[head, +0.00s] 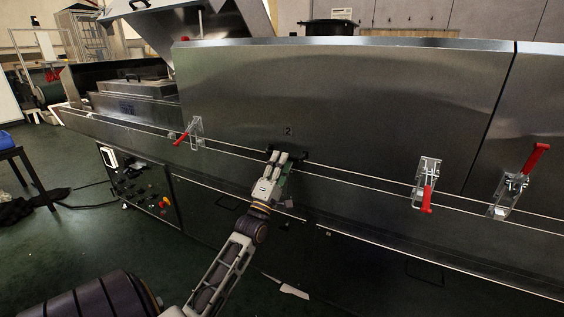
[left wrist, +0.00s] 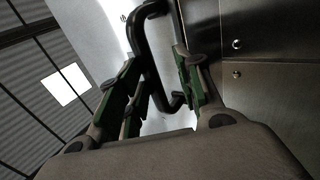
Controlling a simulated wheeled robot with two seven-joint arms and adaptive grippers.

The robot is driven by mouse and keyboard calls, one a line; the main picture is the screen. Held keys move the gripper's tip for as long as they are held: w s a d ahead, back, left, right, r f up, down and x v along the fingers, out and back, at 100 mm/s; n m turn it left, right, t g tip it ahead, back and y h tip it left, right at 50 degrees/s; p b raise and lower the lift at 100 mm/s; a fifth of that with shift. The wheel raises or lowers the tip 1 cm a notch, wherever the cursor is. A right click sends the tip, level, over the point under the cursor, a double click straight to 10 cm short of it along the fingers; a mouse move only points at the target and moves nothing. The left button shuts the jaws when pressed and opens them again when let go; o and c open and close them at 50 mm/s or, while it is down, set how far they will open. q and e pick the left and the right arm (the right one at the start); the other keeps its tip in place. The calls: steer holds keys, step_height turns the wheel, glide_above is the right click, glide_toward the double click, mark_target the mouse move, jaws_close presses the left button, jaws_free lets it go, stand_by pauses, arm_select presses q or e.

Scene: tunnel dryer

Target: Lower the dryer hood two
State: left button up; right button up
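Dryer hood two (head: 350,100) is the wide steel cover marked "2" in the head view. It is down, its lower edge along the dryer's long rail. Its black handle (head: 297,160) is low on the front, below the number. My left gripper (head: 277,165) is at this handle. In the left wrist view its green-padded fingers (left wrist: 158,75) stand apart on either side of the black handle (left wrist: 150,65), with a gap showing beside the bar, so it looks open around it. My right gripper is not in view.
Red-handled latches stand left (head: 191,132) and right (head: 426,186) of the handle, with another latch (head: 511,190) farther right. A neighbouring hood (head: 210,30) is raised at the left. A control panel (head: 140,185) is below the rail. Green floor at left is partly clear.

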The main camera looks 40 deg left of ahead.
arm_select(q)
steer(key=v, duration=1)
steer(key=shift+s+f, duration=0.2)
steer(key=shift+f, duration=0.05)
stand_by(0.6)
steer(key=shift+d+f, duration=0.1)
steer(key=shift+d, duration=0.05)
